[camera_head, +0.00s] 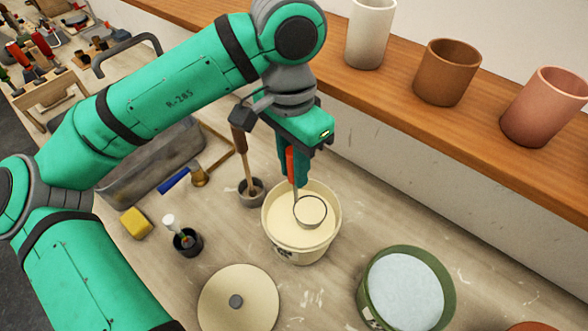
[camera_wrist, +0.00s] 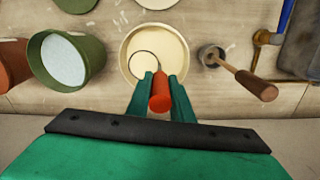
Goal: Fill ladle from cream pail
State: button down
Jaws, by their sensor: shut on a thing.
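The cream pail (camera_head: 272,237) stands on the workbench, full of pale cream liquid; it also shows at the top middle of the wrist view (camera_wrist: 127,38). My gripper (camera_head: 293,178) is shut on the red handle of the ladle (camera_wrist: 160,97), above the pail. The ladle bowl (camera_head: 311,211) is within the pail's rim, toward its right side in the head view. The bowl's rim shows as a thin ring, with cream colour inside it. I cannot tell how deep the bowl sits or whether it holds liquid.
A green pail of pale blue liquid (camera_head: 405,285) stands to the right. A round lid (camera_head: 238,302) lies in front. A grey pot with a wooden-handled tool (camera_head: 251,191) stands close left of the cream pail. A shelf with cups (camera_head: 447,72) runs behind.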

jog(key=shift+s+r, duration=0.1)
jog(key=shift+r, duration=1.95)
